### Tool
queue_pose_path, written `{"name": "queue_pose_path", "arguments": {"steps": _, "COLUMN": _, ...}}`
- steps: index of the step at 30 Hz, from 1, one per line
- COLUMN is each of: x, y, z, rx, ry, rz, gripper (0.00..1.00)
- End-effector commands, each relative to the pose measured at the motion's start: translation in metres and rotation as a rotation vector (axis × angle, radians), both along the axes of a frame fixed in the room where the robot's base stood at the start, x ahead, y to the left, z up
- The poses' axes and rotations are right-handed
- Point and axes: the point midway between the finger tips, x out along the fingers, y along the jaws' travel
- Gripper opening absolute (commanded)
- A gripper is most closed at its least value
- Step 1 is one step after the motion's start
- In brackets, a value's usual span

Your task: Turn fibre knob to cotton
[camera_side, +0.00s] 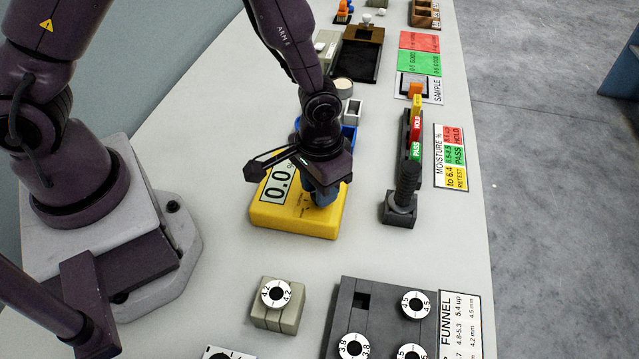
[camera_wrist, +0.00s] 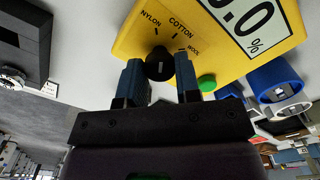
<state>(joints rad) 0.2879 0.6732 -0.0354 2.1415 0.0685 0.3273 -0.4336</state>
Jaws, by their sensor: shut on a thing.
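The yellow moisture meter (camera_side: 265,218) lies on the bench below my gripper (camera_side: 326,196). Its display reads 0.0 % in the wrist view (camera_wrist: 245,18). The black fibre knob (camera_wrist: 159,63) is on the meter's face, with NYLON, COTTON and WOOL printed around it from left to right. A pale mark shows on the knob, roughly upright in the wrist view; which label it points at is hard to tell. My gripper (camera_wrist: 160,80) has its two blue-grey fingers on either side of the knob, shut on it. In the side view my gripper hides the knob.
A green button (camera_wrist: 207,83) is close to my right finger in the wrist view. Blue containers (camera_wrist: 275,80) stand beyond it. A lever slide (camera_side: 404,190) with PASS and HOLD labels is right of the meter.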

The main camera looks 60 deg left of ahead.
Motion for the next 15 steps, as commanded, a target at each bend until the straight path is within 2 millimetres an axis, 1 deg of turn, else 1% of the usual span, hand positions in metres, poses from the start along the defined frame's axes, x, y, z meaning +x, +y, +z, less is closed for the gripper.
{"name": "queue_pose_path", "arguments": {"steps": 9, "x": -0.0004, "y": -0.0001, "z": 0.0005, "rx": 0.0, "ry": 0.001, "rz": -0.272, "gripper": 0.07}}
{"name": "queue_pose_path", "arguments": {"steps": 15, "x": -0.0005, "y": 0.0, "z": 0.0006, "rx": 0.0, "ry": 0.002, "rz": -0.413, "gripper": 0.07}}
